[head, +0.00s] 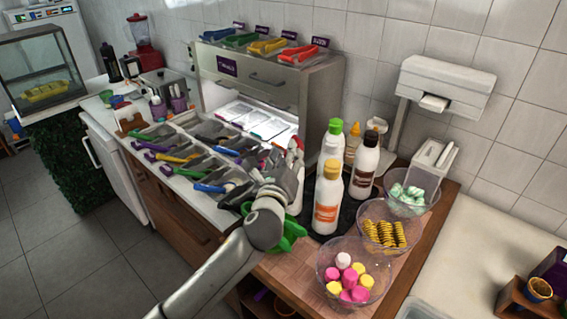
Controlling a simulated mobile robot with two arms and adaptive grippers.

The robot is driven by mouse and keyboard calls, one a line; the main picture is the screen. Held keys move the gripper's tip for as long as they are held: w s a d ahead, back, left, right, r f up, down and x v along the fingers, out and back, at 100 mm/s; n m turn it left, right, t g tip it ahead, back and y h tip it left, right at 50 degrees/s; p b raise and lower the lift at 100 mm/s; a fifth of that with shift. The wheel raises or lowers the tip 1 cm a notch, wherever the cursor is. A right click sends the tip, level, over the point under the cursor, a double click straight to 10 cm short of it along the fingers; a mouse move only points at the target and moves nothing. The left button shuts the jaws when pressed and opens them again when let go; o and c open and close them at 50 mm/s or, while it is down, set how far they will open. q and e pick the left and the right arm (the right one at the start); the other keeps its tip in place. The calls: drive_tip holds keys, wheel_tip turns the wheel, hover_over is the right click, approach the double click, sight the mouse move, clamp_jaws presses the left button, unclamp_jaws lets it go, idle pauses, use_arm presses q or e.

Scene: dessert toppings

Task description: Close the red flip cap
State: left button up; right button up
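My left arm comes in from the bottom left and ends at my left gripper (291,160), which is beside the bottle group at the edge of the topping counter. A small patch of red (298,143) shows at the gripper's fingertips. It may be the red flip cap, but whether it is open or shut is hidden. A whitish bottle-like body (297,190) shows partly behind the gripper. The fingers are too small and overlapped to tell whether they are open or shut on it. My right gripper is not in view.
Right of the gripper stand an orange-labelled bottle (327,200), a green-capped bottle (335,128) and a brown-labelled bottle (363,168). Bowls of sweets (374,293) and cookies (411,239) are at the right. Topping bins with scoops (178,158) lie left. A green object (291,236) is below my arm.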

use_arm(q)
drive_tip(key=shift+s+a, duration=0.2)
drive_tip(key=shift+s, duration=1.2)
